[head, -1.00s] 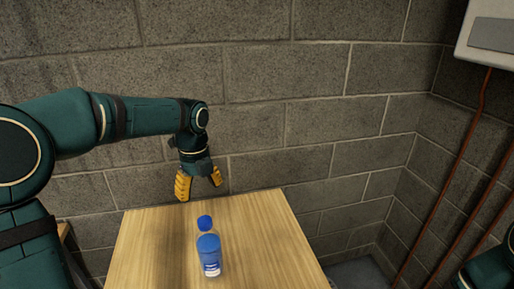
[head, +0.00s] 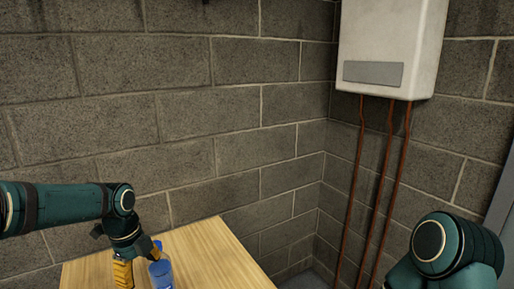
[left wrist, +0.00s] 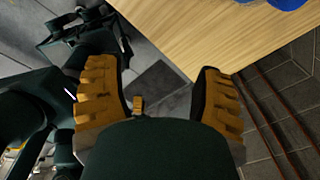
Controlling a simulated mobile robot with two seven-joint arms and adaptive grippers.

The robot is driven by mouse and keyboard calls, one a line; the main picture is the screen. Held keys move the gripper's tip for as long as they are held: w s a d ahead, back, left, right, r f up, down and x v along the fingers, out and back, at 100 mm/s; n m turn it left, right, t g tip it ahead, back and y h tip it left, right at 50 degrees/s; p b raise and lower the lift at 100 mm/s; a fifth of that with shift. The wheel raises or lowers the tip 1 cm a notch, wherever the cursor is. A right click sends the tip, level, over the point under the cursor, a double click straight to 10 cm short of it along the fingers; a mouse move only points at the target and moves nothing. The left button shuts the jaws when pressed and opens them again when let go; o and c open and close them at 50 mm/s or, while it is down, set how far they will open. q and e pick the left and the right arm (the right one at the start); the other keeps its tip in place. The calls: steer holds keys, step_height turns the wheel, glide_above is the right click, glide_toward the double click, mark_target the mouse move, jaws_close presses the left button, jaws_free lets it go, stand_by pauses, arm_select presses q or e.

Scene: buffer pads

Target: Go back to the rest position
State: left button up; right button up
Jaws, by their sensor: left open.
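My left gripper (head: 140,262) is at the lower left of the head view, with its yellow fingers pointing down and apart. A clear bottle with a blue label (head: 161,276) stands just right of it in that view, partly hidden by a finger and cut by the lower edge. In the left wrist view my left gripper (left wrist: 156,72) is open with nothing between its fingers. A blue thing (left wrist: 285,3), probably the bottle, is at that view's upper right edge, apart from the fingers. Part of my right arm shows at the right of the head view; its gripper does not.
The wooden table (head: 225,262) fills the lower left of the head view. A grey block wall stands behind it. A white wall box (head: 390,35) with copper pipes (head: 380,180) is near the corner. The floor shows beyond the table edge in the left wrist view.

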arm_select(q)
steer(key=w+d+f+n+h, duration=0.15)
steer(key=d+f+n, duration=0.3)
steer(key=f, duration=0.45)
steer(key=s+d+f+n+t, duration=0.1)
steer(key=s+d+f+n, duration=0.5)
steer(key=s+f+n, duration=0.2)
steer(key=s+d+f+n+h, duration=0.1)
steer(key=s+d+f+n, duration=0.5)
steer(key=f+n, duration=0.5)
steer(key=shift+s+d+f+t, duration=0.4)
steer(key=shift+s+f, duration=0.4)
steer(key=shift+s, duration=0.05)
